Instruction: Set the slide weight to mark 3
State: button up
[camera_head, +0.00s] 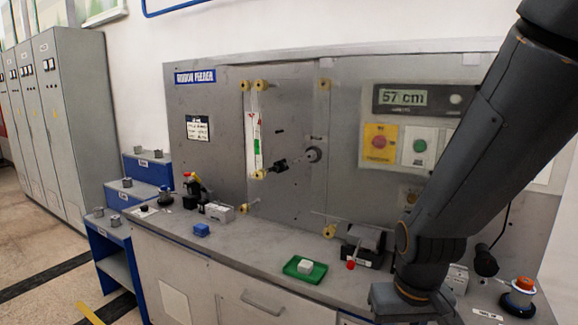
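I cannot pick out the slide weight or its numbered marks for certain in the head view; any marks are too small to read. A narrow upright white strip (254,142) with red and green parts is on the grey panel, between yellowish round fittings. My arm fills the right side of the view, and my gripper does not show.
A display (402,97) reads 57 cm. An orange-topped button (523,284) stands at right. Blue steps (146,172) stand left.

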aim_at(279, 167)
jog(key=k, duration=0.6)
jog(key=u, duration=0.85)
jog(key=i, duration=1.65)
jog(key=z, duration=0.7)
